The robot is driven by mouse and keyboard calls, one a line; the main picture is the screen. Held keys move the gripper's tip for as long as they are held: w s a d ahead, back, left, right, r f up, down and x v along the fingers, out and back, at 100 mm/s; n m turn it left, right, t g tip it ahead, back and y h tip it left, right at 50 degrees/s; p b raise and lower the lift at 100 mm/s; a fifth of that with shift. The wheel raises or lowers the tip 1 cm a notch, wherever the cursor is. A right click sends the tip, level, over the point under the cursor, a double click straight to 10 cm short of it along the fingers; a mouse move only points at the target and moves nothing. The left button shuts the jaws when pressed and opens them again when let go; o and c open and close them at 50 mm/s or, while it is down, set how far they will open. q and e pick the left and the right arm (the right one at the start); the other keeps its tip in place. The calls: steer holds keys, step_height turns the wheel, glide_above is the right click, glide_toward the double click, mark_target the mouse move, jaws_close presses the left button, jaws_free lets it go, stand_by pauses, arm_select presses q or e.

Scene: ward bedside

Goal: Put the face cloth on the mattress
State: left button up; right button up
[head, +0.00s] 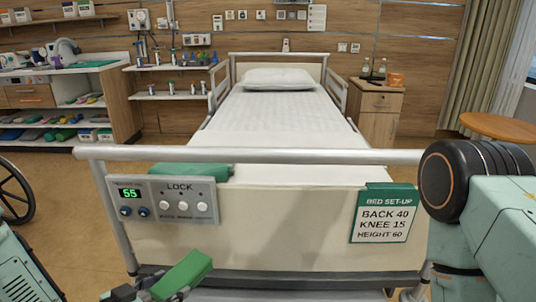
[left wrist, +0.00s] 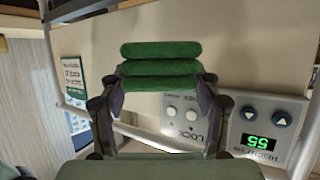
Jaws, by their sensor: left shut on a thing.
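The face cloth (head: 183,276) is a green, folded piece at the bottom of the head view, in front of the bed's footboard and below its control panel. My left gripper (head: 148,288) is shut on it; in the left wrist view the cloth (left wrist: 160,68) shows as stacked green folds between the two fingers (left wrist: 160,88). The mattress (head: 270,118) is pale and flat, behind the footboard rail, with a pillow (head: 278,79) at its far end. My right arm shows at the right edge; its gripper is out of view.
The metal footboard rail (head: 250,155) crosses in front of the mattress. The control panel (head: 178,200) and green set-up sign (head: 383,213) are on the footboard. A bedside cabinet (head: 377,108) stands right. The mattress middle is clear.

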arm_select(q)
steer(key=s+d+r+m+g+h, duration=0.4)
steer(key=s+r+m, duration=0.1)
steer(key=r, duration=0.5)
steer(key=shift+s+d, duration=0.15)
steer(key=shift+s, duration=0.6)
steer(key=shift+r, duration=0.1)
